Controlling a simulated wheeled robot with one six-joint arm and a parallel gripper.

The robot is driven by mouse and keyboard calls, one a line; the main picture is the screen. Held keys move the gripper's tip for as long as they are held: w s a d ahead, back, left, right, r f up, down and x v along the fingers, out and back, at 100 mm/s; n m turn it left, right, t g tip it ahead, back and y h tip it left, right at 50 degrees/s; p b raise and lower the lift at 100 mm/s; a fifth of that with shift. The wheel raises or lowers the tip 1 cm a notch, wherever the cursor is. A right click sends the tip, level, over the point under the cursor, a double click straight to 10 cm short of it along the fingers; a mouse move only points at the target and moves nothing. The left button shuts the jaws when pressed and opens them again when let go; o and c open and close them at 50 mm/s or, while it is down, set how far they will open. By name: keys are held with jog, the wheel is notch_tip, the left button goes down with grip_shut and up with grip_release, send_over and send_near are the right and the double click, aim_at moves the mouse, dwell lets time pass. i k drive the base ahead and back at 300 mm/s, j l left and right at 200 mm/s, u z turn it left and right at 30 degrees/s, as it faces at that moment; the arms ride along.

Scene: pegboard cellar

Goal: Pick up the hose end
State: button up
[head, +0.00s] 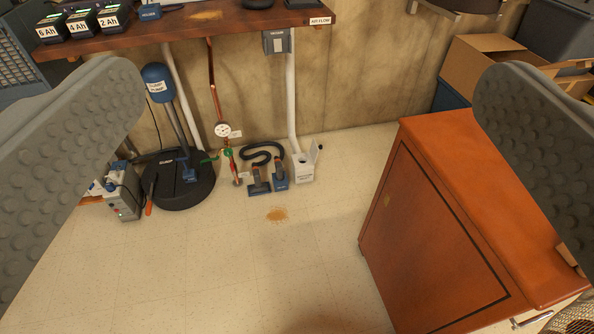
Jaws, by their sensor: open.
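A dark corrugated hose (262,151) lies curled on the floor against the back wall. I cannot tell which part of it is the hose end. Two dark blue floor tools with brown necks stand just in front of it, a left one (258,184) and a right one (280,176), and hide part of the hose. My gripper (308,85) is open and empty, its two grey padded fingers wide apart at the left and right of the head view. The hose is far beyond the fingers, touching neither.
A white inlet box (303,172) with an open lid stands right of the hose. A copper pipe with a gauge (222,130) and a black sump pit (178,185) are left. An orange-brown cabinet (440,210) fills the right. A brown spill (277,215) marks otherwise clear floor.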

aim_at(280, 177)
jog(key=i+j, duration=0.3)
jog(key=j, duration=0.15)
jog(key=i+j+z, duration=0.1)
jog(key=i+j, duration=0.2)
jog(key=j, duration=0.15)
